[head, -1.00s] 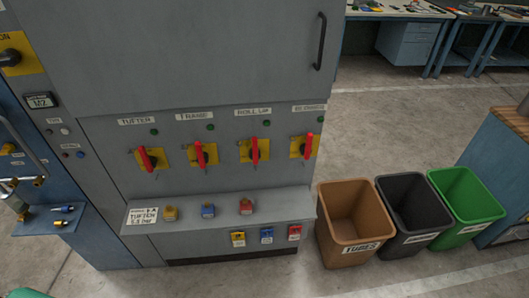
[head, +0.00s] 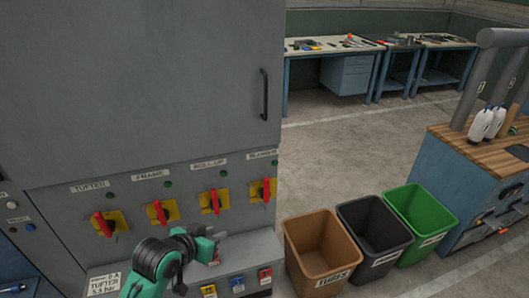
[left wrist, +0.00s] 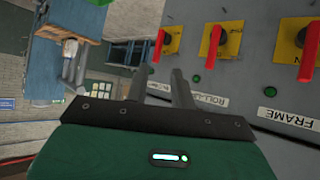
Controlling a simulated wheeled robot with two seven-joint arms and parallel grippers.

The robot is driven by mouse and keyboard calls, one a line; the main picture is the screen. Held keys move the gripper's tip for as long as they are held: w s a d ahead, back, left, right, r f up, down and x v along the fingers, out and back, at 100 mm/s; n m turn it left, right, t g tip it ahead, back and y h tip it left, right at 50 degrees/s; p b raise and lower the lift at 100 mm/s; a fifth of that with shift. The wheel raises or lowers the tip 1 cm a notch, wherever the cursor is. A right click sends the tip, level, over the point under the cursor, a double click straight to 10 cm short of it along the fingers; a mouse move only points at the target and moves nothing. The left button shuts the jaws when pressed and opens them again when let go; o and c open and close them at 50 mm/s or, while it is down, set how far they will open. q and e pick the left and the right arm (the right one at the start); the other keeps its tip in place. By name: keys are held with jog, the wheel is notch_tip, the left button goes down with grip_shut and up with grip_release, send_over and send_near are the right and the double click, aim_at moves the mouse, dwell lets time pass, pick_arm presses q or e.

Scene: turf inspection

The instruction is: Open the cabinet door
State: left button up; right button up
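The grey cabinet door (head: 140,80) fills the upper left of the head view and looks shut. Its black vertical handle (head: 264,94) is near the door's right edge. My left gripper (head: 218,246) is low in front of the switch panel, well below the handle and apart from it. In the left wrist view the two fingers of the left gripper (left wrist: 160,88) stand apart with nothing between them. The handle does not show clearly in that view. My right gripper is not in view.
Red rotary switches on yellow plates (head: 214,201) line the panel (head: 70,210) below the door. A brown bin (head: 318,250), a black bin (head: 372,232) and a green bin (head: 420,214) stand right of the cabinet. Open floor (head: 350,145) lies behind them.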

pick_arm(q)
jog(key=w+d+r+m+t+h, duration=0.2)
jog(key=w+d+r+t+h, duration=0.1)
jog(key=w+r, duration=0.95)
jog(key=m+t+h, duration=0.1)
jog(key=h, duration=0.2)
send_near(262, 91)
jog(key=s+r, duration=0.2)
jog(key=s, duration=0.5)
jog(key=p+x, duration=0.2)
jog(key=x, duration=0.2)
jog(key=p+x, duration=0.2)
jog(key=x, duration=0.1)
jog(key=a+p+x, duration=0.1)
jog(key=x, duration=0.3)
jog(key=shift+w+d+r+p, duration=0.1)
jog(key=shift+w+d+p, duration=0.25)
jog(key=shift+w, duration=0.25)
jog(key=shift+w+d, duration=0.4)
jog(key=shift+w, duration=0.15)
grip_shut()
